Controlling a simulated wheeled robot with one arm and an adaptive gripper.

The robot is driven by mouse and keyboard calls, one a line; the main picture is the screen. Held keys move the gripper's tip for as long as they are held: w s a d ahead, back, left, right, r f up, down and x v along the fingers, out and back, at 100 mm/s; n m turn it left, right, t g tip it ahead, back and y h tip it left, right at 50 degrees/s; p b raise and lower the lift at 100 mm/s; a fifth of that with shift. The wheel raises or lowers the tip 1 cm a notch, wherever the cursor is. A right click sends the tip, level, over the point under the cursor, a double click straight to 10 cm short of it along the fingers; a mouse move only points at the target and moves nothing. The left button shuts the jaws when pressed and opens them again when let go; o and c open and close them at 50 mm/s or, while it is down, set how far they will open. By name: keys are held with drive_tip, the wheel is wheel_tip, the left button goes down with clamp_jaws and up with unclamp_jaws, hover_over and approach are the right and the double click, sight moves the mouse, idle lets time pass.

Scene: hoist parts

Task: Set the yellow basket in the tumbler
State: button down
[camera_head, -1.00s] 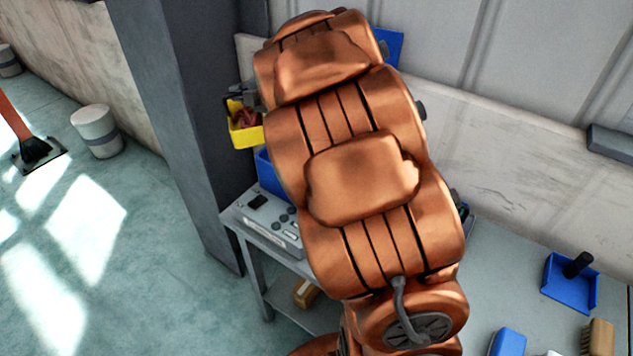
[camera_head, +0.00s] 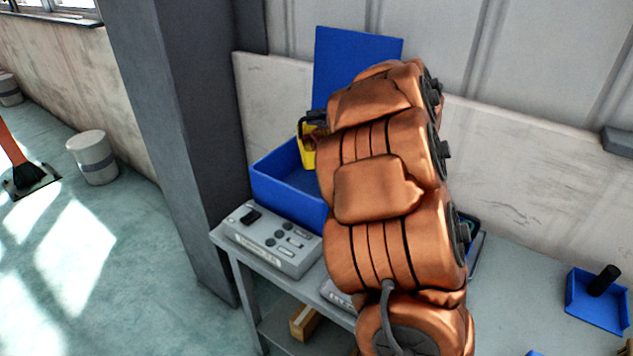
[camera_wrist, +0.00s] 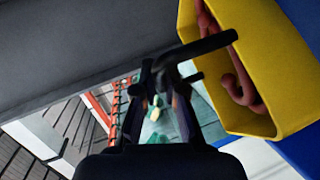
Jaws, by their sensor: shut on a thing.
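The yellow basket (camera_head: 308,152) hangs from my gripper (camera_head: 314,118), partly hidden by my arm. In the wrist view the basket (camera_wrist: 288,75) fills the upper right, with reddish hook-like parts inside. My gripper (camera_wrist: 165,85) is shut on it, with a dark bar reaching over the basket's edge. The tumbler appears to be the open blue tub (camera_head: 270,185) with a raised blue lid (camera_head: 340,65) behind a grey control box (camera_head: 272,240). In the head view the basket overlaps the tub's far side, in front of the lid. Its height above the tub cannot be told.
The tumbler stands at the left end of a grey bench (camera_head: 520,275), beside a dark pillar (camera_head: 170,120). A blue tray (camera_head: 597,305) with a black cylinder lies at the right. A wooden block (camera_head: 304,322) sits on the lower shelf. The wall is close behind.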

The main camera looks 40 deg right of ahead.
sight(316, 135)
wheel_tip(316, 135, down, 9)
drive_tip(key=shift+f+p, duration=0.1)
drive_tip(key=shift+p, duration=0.35)
drive_tip(key=shift+f, duration=0.1)
drive_tip(key=shift+f+b, duration=0.3)
drive_tip(key=shift+b, duration=0.05)
drive_tip(key=shift+f, duration=0.3)
drive_tip(key=c, duration=1.2)
unclamp_jaws()
drive_tip(key=shift+c, duration=0.2)
drive_tip(key=shift+r, duration=0.1)
